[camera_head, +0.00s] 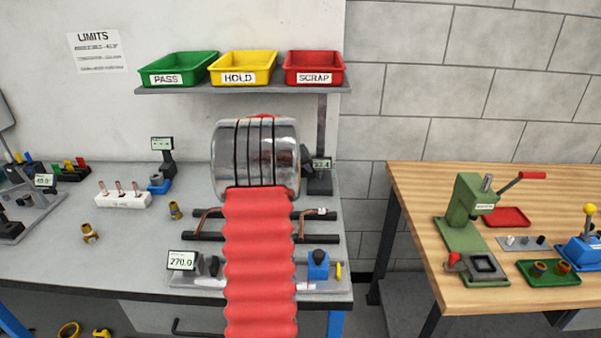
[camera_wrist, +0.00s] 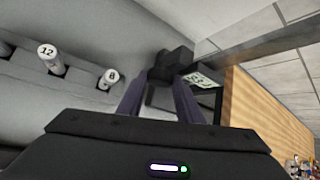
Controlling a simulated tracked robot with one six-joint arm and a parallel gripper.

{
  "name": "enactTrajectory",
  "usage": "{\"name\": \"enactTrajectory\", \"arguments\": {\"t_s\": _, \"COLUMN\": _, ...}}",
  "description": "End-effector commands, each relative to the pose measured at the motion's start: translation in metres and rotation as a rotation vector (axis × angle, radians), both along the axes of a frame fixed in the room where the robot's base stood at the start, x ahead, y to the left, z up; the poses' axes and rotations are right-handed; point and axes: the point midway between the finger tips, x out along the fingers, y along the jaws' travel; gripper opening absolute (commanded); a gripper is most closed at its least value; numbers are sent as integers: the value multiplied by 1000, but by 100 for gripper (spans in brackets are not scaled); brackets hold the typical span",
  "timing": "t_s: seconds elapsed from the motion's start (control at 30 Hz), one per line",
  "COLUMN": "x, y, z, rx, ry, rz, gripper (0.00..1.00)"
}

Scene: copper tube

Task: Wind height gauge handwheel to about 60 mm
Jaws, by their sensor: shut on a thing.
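The height gauge (camera_head: 320,180) stands at the back right of the grey bench, partly hidden behind my arm. It has a dark column and a small pale display (camera_head: 322,163), whose digits are too small to read surely. In the wrist view the display (camera_wrist: 199,80) is tilted, just right of a dark block-like part (camera_wrist: 172,64) of the gauge. My gripper (camera_wrist: 160,88) has its two fingers closing in on the gauge at this dark part, shut on what appears to be the handwheel. The handwheel is mostly hidden by the fingers. In the head view my arm hides the gripper.
Green, yellow and red trays (camera_head: 245,68) sit on a shelf above. A copper tube fixture (camera_head: 300,225) and a gauge reading 270.0 (camera_head: 182,261) lie at the bench front. White cylinders marked 12 (camera_wrist: 50,60) and 8 (camera_wrist: 108,79) are left of my fingers. A wooden bench (camera_head: 420,190) stands right.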

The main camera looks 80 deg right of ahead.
Motion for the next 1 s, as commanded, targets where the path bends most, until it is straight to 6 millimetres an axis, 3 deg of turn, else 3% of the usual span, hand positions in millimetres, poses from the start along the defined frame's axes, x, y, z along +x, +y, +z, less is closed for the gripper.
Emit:
{"name": "enactTrajectory", "arguments": {"t_s": 0.5, "x": 2, "y": 3, "z": -7, "rx": 15, "ry": -12, "rz": 1, "gripper": 10}}
{"name": "enactTrajectory", "arguments": {"t_s": 0.53, "x": 1, "y": 3, "z": -7, "rx": 15, "ry": -12, "rz": 1, "gripper": 34}}
{"name": "enactTrajectory", "arguments": {"t_s": 0.77, "x": 1, "y": 2, "z": -4, "rx": 10, "ry": -12, "rz": 0, "gripper": 50}}
{"name": "enactTrajectory", "arguments": {"t_s": 1.0, "x": 0, "y": 1, "z": -2, "rx": 7, "ry": -12, "rz": -1, "gripper": 50}}
